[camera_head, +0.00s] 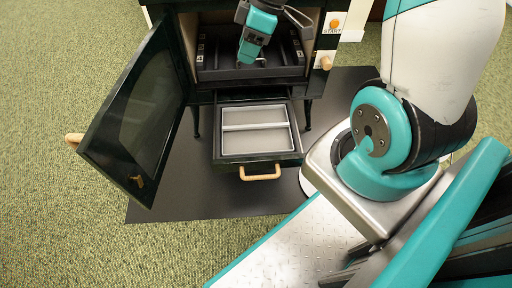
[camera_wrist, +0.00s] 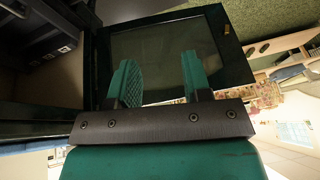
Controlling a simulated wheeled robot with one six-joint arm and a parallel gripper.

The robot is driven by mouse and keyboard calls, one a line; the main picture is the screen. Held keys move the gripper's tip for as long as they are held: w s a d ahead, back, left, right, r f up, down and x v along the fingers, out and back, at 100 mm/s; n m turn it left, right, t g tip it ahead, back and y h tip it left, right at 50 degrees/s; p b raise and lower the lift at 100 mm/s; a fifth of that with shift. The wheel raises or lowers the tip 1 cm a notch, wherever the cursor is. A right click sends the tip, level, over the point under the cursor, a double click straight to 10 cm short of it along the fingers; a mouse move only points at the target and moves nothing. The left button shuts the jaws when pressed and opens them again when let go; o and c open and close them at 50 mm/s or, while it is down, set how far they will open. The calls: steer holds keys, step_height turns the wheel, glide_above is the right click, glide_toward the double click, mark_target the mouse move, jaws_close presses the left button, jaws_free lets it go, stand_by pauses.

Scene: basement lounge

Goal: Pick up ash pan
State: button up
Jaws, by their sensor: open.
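The ash pan is a light grey rectangular tray (camera_head: 257,140) with a bar across its middle. It sits inside the pulled-out dark drawer (camera_head: 230,158) under the stove's firebox. The drawer has a wooden handle (camera_head: 260,174) at its front. My gripper (camera_head: 262,61) shows in front of the open firebox, above and behind the pan. In the wrist view my gripper (camera_wrist: 158,76) has its two teal fingers apart with nothing between them. The wrist view does not show the pan.
The stove's glass door (camera_head: 140,110) stands wide open on the left, and it also shows behind the fingers in the wrist view (camera_wrist: 165,50). The firebox (camera_head: 290,62) is open above the drawer. A dark floor mat (camera_head: 175,200) lies under the stove, with green carpet around it.

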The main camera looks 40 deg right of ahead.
steer(key=n+b, duration=0.1)
steer(key=b, duration=1)
glide_toward(256, 125)
steer(key=shift+t, duration=0.3)
steer(key=f+b, duration=0.1)
steer(key=b, duration=0.1)
steer(key=a+f+b, duration=0.1)
steer(key=b, duration=0.1)
steer(key=f+b, duration=0.2)
steer(key=shift+s+a+f, duration=0.1)
steer(key=shift+s+a, duration=0.15)
steer(key=shift+a, duration=0.15)
steer(key=b+x, duration=0.1)
steer(key=x, duration=0.1)
steer(key=b+x, duration=0.4)
steer(key=shift+w+d+f, duration=0.1)
steer(key=shift+w+d, duration=0.1)
steer(key=shift+w, duration=0.15)
jaws_close()
